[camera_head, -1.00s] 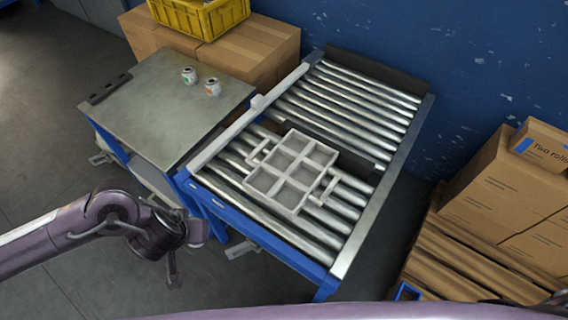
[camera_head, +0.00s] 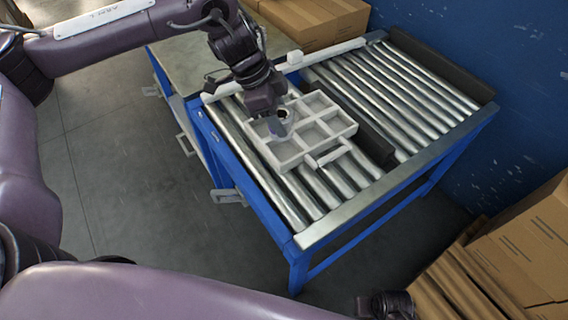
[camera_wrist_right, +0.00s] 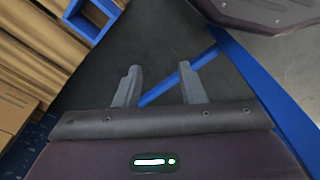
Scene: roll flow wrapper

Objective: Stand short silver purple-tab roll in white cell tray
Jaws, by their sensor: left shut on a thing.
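The white cell tray (camera_head: 343,125) lies on the rollers, with two rows of square cells and a handle at its near right side. My left gripper (camera_head: 279,128) points down over the tray's left cells. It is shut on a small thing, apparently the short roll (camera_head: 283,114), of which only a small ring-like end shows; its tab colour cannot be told. Fingers and wrist hide most of it and the cell beneath, so I cannot tell whether it touches the tray floor. My right gripper (camera_wrist_right: 160,86) is open and empty, away from the tray.
The roller conveyor (camera_head: 322,228) has a blue frame, and a dark bar (camera_head: 365,143) crosses it behind the tray. A white rail (camera_head: 295,60) runs along its left side. The grey side table (camera_head: 185,60) is partly behind my left arm. Cardboard boxes (camera_head: 530,245) stand at right.

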